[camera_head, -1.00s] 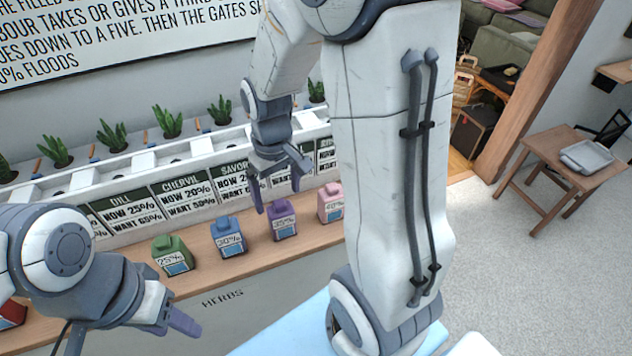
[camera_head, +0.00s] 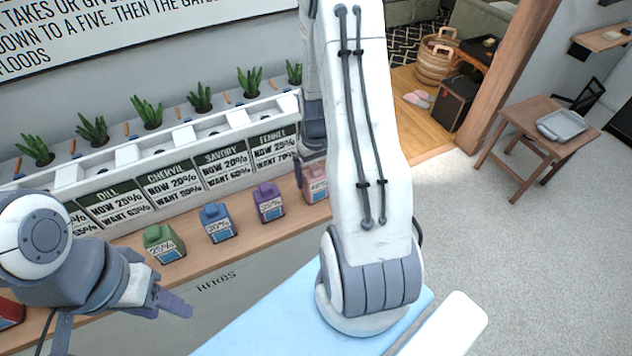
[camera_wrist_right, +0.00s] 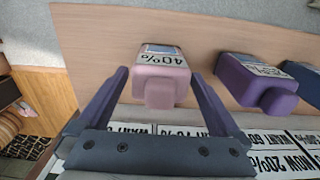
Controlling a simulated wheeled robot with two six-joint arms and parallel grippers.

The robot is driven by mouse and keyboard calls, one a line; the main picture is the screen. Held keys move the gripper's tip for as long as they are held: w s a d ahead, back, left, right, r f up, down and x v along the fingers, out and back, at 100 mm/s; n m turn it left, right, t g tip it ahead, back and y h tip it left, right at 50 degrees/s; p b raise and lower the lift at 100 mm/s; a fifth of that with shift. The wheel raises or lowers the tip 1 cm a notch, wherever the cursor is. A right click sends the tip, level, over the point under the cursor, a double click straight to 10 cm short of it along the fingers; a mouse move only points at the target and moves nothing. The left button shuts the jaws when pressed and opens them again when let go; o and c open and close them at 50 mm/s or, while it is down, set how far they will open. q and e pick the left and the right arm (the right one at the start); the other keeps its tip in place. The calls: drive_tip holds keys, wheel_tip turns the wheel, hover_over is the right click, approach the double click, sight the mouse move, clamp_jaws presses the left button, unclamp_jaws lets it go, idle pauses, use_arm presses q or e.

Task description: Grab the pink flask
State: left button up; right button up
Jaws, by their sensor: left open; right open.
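The pink flask (camera_head: 315,184) stands on the wooden shelf at the right end of the flask row, partly hidden behind my right arm in the head view. In the right wrist view the pink flask (camera_wrist_right: 161,78), labelled 40%, lies between the two open fingers of my right gripper (camera_wrist_right: 160,92), with a gap on each side. In the head view the right gripper is mostly hidden by its own arm. My left gripper (camera_head: 172,302) is at lower left, open and empty, in front of the shelf and away from the pink flask.
A purple flask (camera_head: 269,202) stands just left of the pink one, with blue (camera_head: 218,223) and green (camera_head: 163,243) flasks further left. Behind them is a white planter (camera_head: 130,157) with price signs. A small wooden table (camera_head: 535,125) stands at right on open floor.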

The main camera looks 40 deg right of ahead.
drive_tip(key=shift+f, duration=1.8)
drive_tip(key=c, duration=1.3)
drive_tip(key=shift+c, duration=0.5)
drive_tip(key=shift+r, duration=0.15)
